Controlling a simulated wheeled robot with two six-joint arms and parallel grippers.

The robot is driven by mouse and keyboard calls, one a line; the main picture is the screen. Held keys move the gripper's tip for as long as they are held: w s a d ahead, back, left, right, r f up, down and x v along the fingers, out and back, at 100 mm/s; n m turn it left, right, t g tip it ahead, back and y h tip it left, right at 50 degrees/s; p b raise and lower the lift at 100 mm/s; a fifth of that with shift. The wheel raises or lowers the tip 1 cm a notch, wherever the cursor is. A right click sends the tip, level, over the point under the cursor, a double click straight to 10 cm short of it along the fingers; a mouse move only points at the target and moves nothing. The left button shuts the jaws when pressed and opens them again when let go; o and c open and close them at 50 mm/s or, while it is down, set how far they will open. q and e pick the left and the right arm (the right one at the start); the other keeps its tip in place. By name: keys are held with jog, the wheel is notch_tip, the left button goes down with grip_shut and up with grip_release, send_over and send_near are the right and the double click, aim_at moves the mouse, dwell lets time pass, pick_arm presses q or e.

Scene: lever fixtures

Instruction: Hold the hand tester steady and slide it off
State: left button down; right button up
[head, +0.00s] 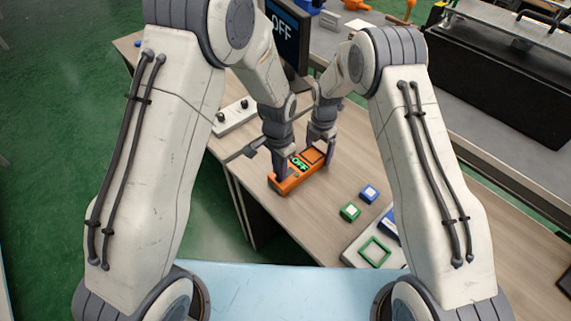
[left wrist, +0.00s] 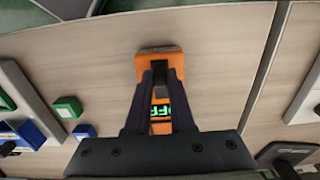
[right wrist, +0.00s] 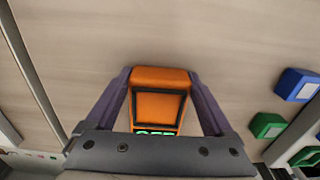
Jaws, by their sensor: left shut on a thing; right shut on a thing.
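The hand tester (head: 288,184) is an orange block lying on the wooden table, with a lit green OFF on its face. My right gripper (head: 317,151) is shut across the tester's body at the far end. In the right wrist view its fingers (right wrist: 157,76) sit on both sides of a dark-framed orange panel. My left gripper (head: 281,163) is at the near end. In the left wrist view its fingers (left wrist: 161,77) are closed together on a small dark slider (left wrist: 161,72) above the green letters. The fingers partly hide the slider and the tester's body.
A monitor (head: 288,42) behind also reads OFF. A white strip with dark knobs (head: 234,117) lies left of the tester. Green (head: 350,211) and blue (head: 369,193) blocks and a white tray (head: 356,250) lie to the right. The table between is clear.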

pick_arm(q)
jog(key=shift+s+a, duration=0.1)
pick_arm(e)
jog(key=shift+d, duration=0.15)
pick_arm(q)
jog(key=c, duration=0.8)
grip_release()
jog(key=shift+o, duration=0.2)
jog(key=shift+r, duration=0.1)
notch_tip(320, 180, up, 12)
